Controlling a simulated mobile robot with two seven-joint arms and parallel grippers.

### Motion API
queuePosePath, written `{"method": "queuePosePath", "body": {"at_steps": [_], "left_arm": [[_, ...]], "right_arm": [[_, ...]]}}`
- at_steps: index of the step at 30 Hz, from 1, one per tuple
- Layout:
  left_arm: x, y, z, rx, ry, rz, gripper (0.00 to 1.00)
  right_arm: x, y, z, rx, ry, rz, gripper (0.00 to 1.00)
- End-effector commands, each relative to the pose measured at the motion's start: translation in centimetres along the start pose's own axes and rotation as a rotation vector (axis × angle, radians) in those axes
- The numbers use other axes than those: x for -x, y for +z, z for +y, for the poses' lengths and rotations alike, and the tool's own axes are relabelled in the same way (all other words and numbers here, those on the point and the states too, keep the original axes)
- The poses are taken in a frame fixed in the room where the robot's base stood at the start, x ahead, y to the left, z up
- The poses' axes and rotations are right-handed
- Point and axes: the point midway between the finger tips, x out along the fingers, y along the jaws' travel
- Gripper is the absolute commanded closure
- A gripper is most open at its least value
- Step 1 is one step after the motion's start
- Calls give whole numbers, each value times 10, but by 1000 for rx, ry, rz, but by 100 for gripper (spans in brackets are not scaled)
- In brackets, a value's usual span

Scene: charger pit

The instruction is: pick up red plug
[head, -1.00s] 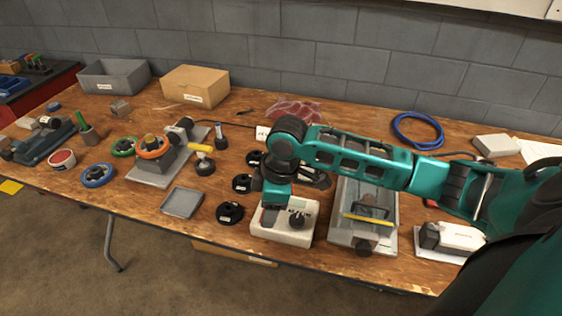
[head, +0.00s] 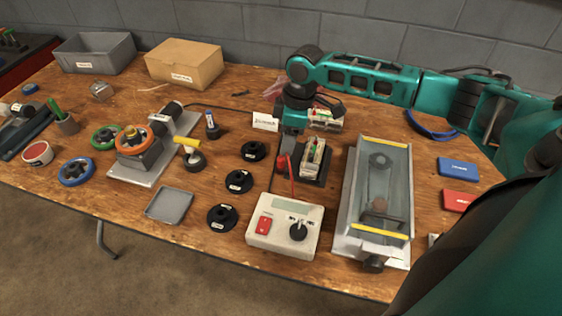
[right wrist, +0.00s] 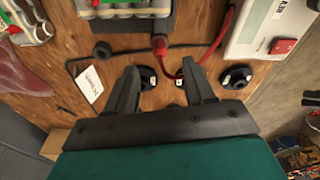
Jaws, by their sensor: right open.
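The red plug (head: 283,162) is beside the battery cradle (head: 322,168) in the head view, partly hidden by my right gripper (head: 288,152). In the right wrist view the red plug (right wrist: 160,43) lies beyond the fingertips, roughly between their lines. Its red cable (right wrist: 216,42) curves past the right-hand finger toward the white charger box (right wrist: 262,30). My right gripper (right wrist: 160,68) is open, with nothing visible held between its fingers. Exact contact with the plug cannot be told. My left gripper is not in view.
The charger box (head: 284,228) stands at the front edge. Several black round pieces (head: 238,181) lie to its left, and a clear-lidded case (head: 375,205) stands to the right. A black cable (right wrist: 200,45) crosses near the plug. A small white sign (head: 265,122) stands behind.

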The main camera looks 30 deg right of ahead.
Motion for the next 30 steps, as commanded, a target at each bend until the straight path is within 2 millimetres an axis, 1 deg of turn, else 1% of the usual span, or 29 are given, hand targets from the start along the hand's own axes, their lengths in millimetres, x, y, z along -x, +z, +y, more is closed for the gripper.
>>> {"method": "queuePosePath", "body": {"at_steps": [1, 3, 8, 15, 18, 26, 30], "left_arm": [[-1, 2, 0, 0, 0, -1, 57], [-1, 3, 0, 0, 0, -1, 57], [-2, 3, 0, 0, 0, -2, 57], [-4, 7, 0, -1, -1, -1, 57], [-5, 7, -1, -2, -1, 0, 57], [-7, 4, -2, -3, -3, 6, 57], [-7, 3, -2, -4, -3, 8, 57]], "right_arm": [[-9, 0, 0, 0, -2, 0, 46], [-16, 0, 0, -1, -1, 0, 46], [-26, -1, 0, 0, 0, 1, 46], [-62, -5, 0, -1, -1, -1, 46], [-71, -5, 0, 1, 0, 1, 46], [-74, -4, 0, 0, 1, 0, 46], [-73, -5, 0, 0, 1, 0, 58]]}}
